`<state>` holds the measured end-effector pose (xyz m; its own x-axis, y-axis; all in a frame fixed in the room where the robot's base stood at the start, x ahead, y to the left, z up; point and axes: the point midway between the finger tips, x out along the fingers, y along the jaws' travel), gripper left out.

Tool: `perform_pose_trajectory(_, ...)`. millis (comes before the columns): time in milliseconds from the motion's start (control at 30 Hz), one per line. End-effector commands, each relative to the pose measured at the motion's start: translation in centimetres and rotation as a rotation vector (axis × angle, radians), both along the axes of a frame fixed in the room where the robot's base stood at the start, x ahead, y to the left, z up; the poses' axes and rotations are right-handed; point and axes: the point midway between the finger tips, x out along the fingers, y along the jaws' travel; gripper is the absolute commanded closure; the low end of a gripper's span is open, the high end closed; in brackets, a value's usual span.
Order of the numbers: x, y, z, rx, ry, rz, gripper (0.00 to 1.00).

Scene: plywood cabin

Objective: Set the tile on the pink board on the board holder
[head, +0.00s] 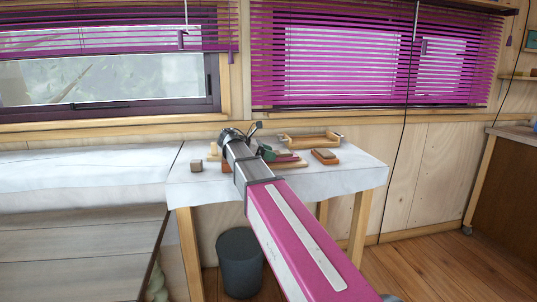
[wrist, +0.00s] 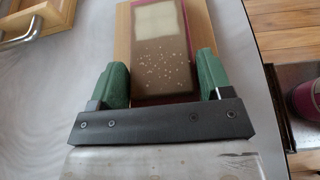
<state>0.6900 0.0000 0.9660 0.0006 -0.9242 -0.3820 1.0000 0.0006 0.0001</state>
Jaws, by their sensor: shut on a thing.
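My gripper (wrist: 164,76) has green fingers on either side of a brown speckled tile (wrist: 163,80) and is shut on it. A cream patch shows at the tile's far end. A pink edge of the pink board (wrist: 188,28) shows along the tile's right side. The light wooden board holder (wrist: 122,38) shows beyond the left finger and under the pink edge. I cannot tell whether the tile touches the board. In the head view my gripper (head: 267,153) is over the table, with the pink board (head: 286,157) beside it; my arm hides much of this.
A wooden tray with a handle (head: 310,139) stands at the table's back; it also shows in the wrist view (wrist: 42,20). An orange-brown block (head: 325,156) lies to the right and a small brown cube (head: 196,166) to the left. The white-covered table's (head: 350,175) front right is clear.

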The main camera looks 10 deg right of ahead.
Motion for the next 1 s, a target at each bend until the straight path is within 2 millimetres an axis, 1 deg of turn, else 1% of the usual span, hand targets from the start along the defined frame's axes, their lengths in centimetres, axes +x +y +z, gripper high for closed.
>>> perform_pose_trajectory(233,0.0,0.0,-0.2,-0.001,0.000,0.000,0.58)
perform_pose_trajectory(267,0.0,0.0,-0.2,0.000,0.000,0.000,0.25)
perform_pose_trajectory(300,0.0,0.0,-0.2,0.000,0.000,0.000,0.12)
perform_pose_trajectory(333,0.0,0.0,-0.2,0.000,0.000,0.000,0.02)
perform_pose_trajectory(600,0.0,0.0,-0.1,0.000,0.000,0.000,0.02)
perform_pose_trajectory(700,0.0,0.0,0.2,0.000,0.000,0.000,0.02)
perform_pose_trajectory(767,0.1,0.6,0.4,0.000,0.000,0.001,0.02)
perform_pose_trajectory(867,0.1,2.1,0.9,0.001,-0.001,0.003,0.02)
perform_pose_trajectory(1000,0.2,4.7,2.0,0.001,0.000,0.003,0.02)
